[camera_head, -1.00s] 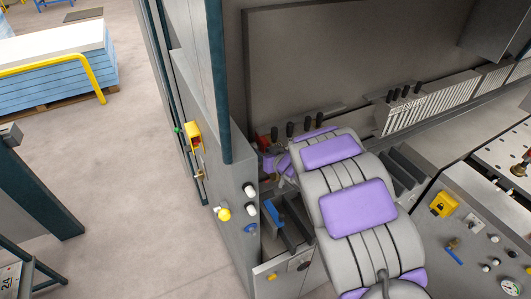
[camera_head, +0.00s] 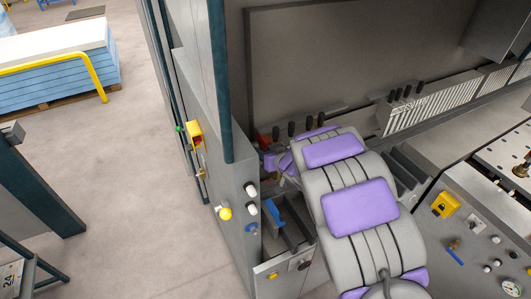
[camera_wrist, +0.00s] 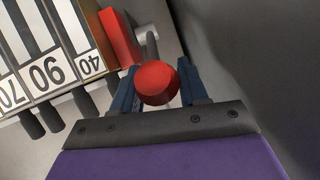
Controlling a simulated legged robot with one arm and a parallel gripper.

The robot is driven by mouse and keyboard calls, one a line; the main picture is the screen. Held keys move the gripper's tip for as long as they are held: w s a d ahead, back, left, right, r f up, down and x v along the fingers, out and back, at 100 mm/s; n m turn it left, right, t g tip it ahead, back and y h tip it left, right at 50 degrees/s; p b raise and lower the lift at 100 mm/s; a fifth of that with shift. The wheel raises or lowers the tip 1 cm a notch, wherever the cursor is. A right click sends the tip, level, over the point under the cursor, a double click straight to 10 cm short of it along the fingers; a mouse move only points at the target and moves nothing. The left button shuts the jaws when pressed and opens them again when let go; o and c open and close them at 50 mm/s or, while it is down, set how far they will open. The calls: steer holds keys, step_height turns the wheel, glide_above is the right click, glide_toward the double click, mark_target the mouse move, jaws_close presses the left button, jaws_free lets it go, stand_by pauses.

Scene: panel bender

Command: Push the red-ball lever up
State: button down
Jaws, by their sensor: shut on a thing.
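The red ball (camera_wrist: 156,86) of the lever sits between the two dark blue fingers of my gripper (camera_wrist: 157,72) in the wrist view. The gripper is shut on the ball, with a finger on either side. A grey lever rod (camera_wrist: 151,46) shows behind the ball, partly hidden by it. In the head view my grey and purple arm reaches toward the back of the machine and hides the ball and my fingertips.
A red block (camera_wrist: 120,38) stands close to the left finger, beside a numbered white scale (camera_wrist: 48,72) with dark pegs. In the head view, several black-handled levers (camera_head: 291,129) stand near the arm's far end. A control panel (camera_head: 478,232) lies right of the arm.

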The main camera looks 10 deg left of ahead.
stand_by(0.6)
steer(key=c, duration=1)
jaws_free()
steer(key=o, duration=0.3)
steer(key=shift+w+a+f, duration=0.1)
steer(key=shift+w+a, duration=0.05)
steer(key=shift+o, duration=0.2)
steer(key=b+v, duration=0.2)
steer(key=v, duration=1.5)
